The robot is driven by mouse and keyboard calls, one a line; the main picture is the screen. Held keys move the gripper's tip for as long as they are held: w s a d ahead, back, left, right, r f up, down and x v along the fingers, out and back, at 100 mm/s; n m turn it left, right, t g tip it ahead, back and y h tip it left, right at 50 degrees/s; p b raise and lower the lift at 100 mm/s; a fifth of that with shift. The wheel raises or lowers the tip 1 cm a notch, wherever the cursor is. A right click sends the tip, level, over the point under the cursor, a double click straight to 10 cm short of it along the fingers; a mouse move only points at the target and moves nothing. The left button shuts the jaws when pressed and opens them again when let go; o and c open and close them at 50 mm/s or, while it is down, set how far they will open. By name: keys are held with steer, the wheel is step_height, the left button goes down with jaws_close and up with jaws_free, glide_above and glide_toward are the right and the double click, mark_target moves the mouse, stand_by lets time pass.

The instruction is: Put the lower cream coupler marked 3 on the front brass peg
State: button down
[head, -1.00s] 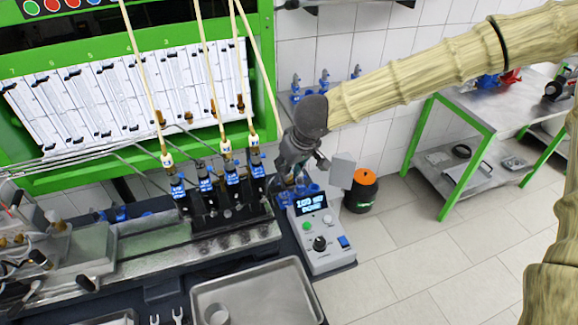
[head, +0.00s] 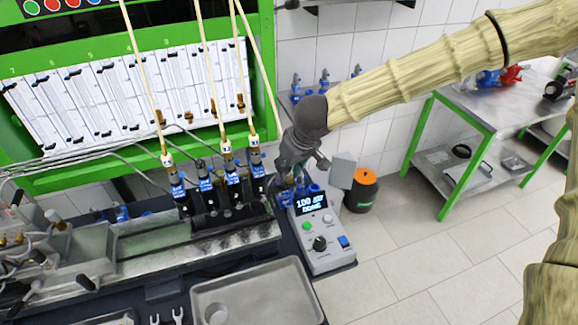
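Three cream couplers on pale hoses stand above the row of blue-topped units: a left one (head: 167,159), a middle one (head: 226,147) and a right one (head: 254,140). Their numbers are too small to read surely, so I cannot tell which is marked 3. Small brass-coloured parts (head: 18,238) show at the far left edge, but I cannot identify the front brass peg. My gripper (head: 284,180) points down to the right of the blue-topped units, just behind the grey control box. Its fingertips are small and partly lost against blue parts, so their opening and any held thing are unclear.
The control box (head: 326,244) has a lit display. A metal tray (head: 262,290) lies at the front. The green test bench (head: 262,60) stands behind, with hoses hanging close to my gripper. An orange-topped black bin (head: 362,192) stands on open floor at right.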

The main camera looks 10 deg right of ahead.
steer(key=shift+f, duration=0.5)
steer(key=c, duration=1.6)
jaws_free()
steer(key=shift+o, duration=0.2)
steer(key=v, duration=1.1)
